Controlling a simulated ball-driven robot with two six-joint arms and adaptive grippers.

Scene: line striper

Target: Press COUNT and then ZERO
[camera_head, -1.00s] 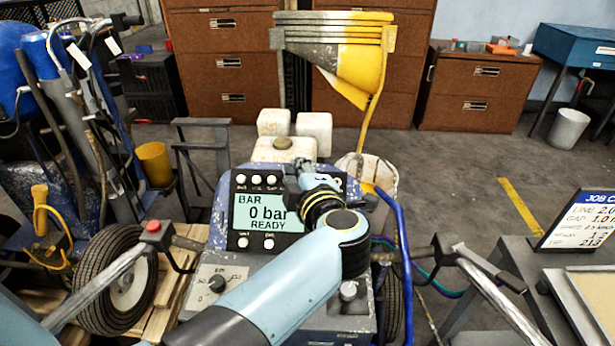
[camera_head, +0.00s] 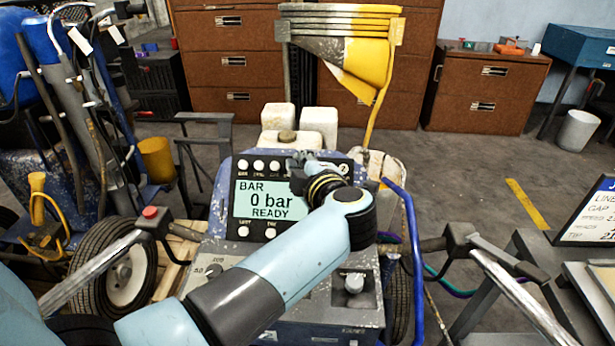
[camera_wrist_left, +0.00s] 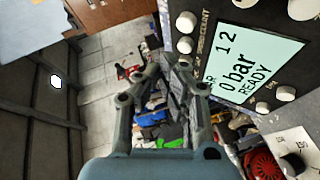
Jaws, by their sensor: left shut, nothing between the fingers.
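The control panel (camera_head: 235,237) of the striper has a lit screen (camera_head: 255,200) reading BAR, 0 bar, READY. Round white buttons (camera_head: 259,165) line its top edge, with two more (camera_head: 243,231) below the screen. In the left wrist view, COUNT and SPEED are printed beside two buttons, the COUNT button (camera_wrist_left: 186,22) being the upper one. I cannot make out a ZERO label. My left gripper (camera_head: 301,160) is shut and empty at the panel's upper right, hiding part of it. In the left wrist view its fingers (camera_wrist_left: 166,72) appear beside the button row; contact cannot be told.
White containers (camera_head: 320,125) and a yellow hopper (camera_head: 370,70) stand behind the panel. A red-button handle (camera_head: 150,213) is at left, another handle (camera_head: 460,240) at right. A blue hose (camera_head: 410,250) runs down on the right. Brown cabinets (camera_head: 490,90) line the back.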

